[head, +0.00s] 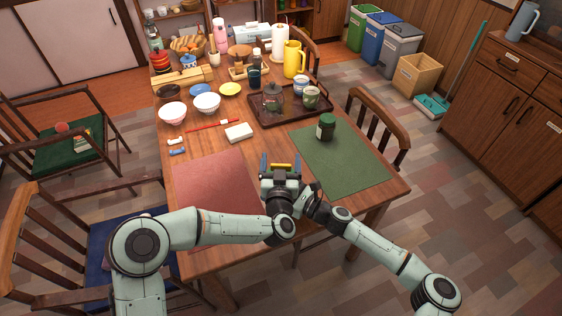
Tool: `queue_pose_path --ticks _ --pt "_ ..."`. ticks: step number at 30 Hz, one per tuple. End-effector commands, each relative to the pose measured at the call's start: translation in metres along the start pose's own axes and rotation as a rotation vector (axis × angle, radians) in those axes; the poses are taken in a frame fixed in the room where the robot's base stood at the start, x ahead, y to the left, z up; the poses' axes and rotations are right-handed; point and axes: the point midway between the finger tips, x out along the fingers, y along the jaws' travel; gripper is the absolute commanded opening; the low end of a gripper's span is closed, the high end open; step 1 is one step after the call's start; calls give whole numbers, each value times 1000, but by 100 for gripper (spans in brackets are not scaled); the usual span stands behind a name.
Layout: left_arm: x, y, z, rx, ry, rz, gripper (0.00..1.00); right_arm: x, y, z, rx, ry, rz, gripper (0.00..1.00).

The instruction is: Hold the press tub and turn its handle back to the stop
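A small dark green lidded tub (326,127) stands upright on the green mat. It is the closest match to the press tub, but I cannot make out a handle or its angle. My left gripper (280,167) is over the near middle of the table, left of and nearer than this tub, and not touching it. Its two blue fingers stand apart, with a yellow bar showing between them. My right arm comes in from the lower right and its wrist meets the left one. The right gripper's (298,192) fingers are hidden or merge with the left gripper.
A dark tray (262,121) holds a glass vessel (272,98) and cups behind the tub. A white block (239,132), red chopsticks (213,126) and bowls (206,103) lie left. The red mat (215,185) is bare. A chair (380,130) stands at the right edge.

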Motion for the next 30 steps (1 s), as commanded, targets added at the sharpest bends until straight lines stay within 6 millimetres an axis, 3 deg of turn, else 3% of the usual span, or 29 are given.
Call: queue_pose_path --ticks 8,21,30 --pt "-12 1 -1 1 1 4 87 0 0 1 0 -1 0 32" --pt "-99 1 0 2 0 4 87 0 -1 1 -1 -1 -1 32" --pt "-120 0 0 0 1 0 87 0 -1 1 -1 0 -2 32"
